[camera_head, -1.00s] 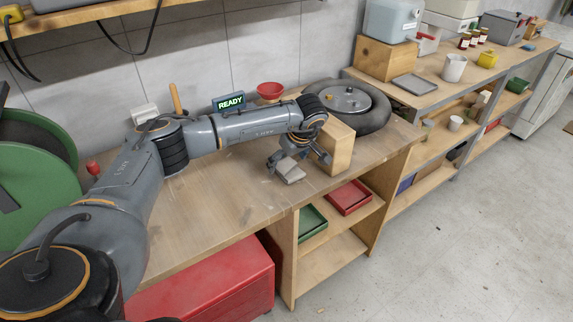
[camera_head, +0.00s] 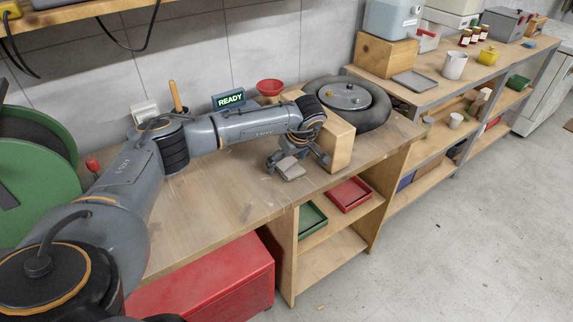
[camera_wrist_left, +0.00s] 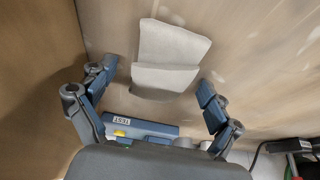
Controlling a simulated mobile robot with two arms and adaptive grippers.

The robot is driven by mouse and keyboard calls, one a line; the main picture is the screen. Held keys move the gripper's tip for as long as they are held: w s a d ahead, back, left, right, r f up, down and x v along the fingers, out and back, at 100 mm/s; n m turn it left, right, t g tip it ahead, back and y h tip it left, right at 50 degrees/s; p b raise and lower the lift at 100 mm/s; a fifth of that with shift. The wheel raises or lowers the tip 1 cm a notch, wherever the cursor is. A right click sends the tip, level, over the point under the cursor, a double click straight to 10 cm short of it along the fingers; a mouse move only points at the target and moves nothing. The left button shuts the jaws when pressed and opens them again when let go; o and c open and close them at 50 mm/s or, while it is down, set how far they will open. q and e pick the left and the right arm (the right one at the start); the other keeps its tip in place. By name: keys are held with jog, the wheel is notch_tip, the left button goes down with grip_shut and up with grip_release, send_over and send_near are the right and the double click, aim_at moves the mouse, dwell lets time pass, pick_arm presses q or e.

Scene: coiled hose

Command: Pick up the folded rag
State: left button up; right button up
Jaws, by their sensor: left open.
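The folded rag (camera_head: 290,170) is a small light grey cloth lying on the wooden workbench (camera_head: 215,200). In the left wrist view the rag (camera_wrist_left: 168,58) lies ahead of my left gripper (camera_wrist_left: 155,85), roughly midway between its two spread fingers. My left gripper (camera_head: 297,160) is open just above the rag in the head view. The gripper hides part of the rag there. I cannot tell whether the fingers touch the cloth. My right gripper is not in view.
A wooden block (camera_head: 342,143) stands close right of my left gripper. Behind are a wheel (camera_head: 372,108), a red bowl (camera_head: 270,87) and a READY display (camera_head: 229,100). Red (camera_head: 350,194) and green (camera_head: 311,220) trays sit on the shelf below. The bench's front left is clear.

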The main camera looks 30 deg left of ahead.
aim_at(284, 158)
pick_arm(q)
jog(key=c, duration=1.1)
jog(key=shift+c, duration=0.2)
jog(key=shift+r, duration=0.45)
notch_tip(284, 158, up, 3)
jog(key=shift+f+b, duration=0.1)
jog(key=shift+b, duration=0.6)
jog(key=s+d+r+b, duration=0.2)
jog(key=s+d+r, duration=0.1)
jog(key=s+r, duration=0.7)
jog(key=s, duration=0.3)
jog(key=shift+s, duration=0.4)
